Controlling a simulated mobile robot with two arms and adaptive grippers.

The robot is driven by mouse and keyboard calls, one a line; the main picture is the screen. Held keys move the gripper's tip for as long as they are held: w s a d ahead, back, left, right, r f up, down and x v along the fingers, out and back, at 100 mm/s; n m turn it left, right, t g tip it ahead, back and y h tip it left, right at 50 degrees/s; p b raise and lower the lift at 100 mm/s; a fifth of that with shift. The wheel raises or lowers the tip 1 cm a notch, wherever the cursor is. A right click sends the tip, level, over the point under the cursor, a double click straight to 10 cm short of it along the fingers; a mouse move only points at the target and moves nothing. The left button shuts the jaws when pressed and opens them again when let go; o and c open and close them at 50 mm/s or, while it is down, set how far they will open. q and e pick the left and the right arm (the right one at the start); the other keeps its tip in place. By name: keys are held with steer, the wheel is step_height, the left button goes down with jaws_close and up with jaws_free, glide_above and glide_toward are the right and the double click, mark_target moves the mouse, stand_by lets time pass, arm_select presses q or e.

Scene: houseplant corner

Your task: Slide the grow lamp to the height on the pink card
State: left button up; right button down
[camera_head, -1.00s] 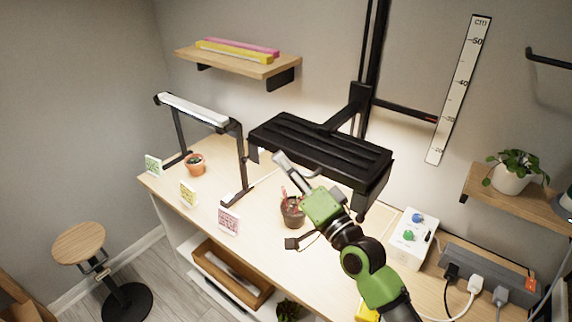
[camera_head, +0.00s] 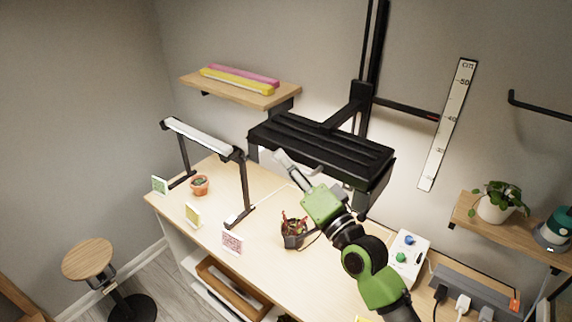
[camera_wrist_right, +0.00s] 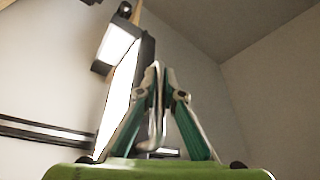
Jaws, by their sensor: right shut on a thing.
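The black grow lamp (camera_head: 318,151) hangs on a dark vertical post (camera_head: 376,45) over the desk. Its red-tipped side pointer (camera_head: 432,117) lies close to the 40 mark of the cm scale (camera_head: 446,128) on the wall. The pink card (camera_head: 232,242) stands at the desk's front edge; its print is too small to read. My right gripper (camera_head: 281,158) is at the lamp's front edge. In the right wrist view, its fingers (camera_wrist_right: 158,100) are closed around a thin grey handle, with a bright panel (camera_wrist_right: 121,95) beside them. My left gripper is out of view.
A smaller lamp (camera_head: 203,138), a terracotta pot (camera_head: 199,186) and two other cards are left. A control box (camera_head: 408,257) and power strip (camera_head: 470,287) are right.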

steer(key=shift+f, duration=0.2)
steer(key=c, duration=2.4)
jaws_free()
steer(key=shift+c, duration=0.2)
steer(key=v, duration=1.2)
steer(key=shift+d, duration=0.1)
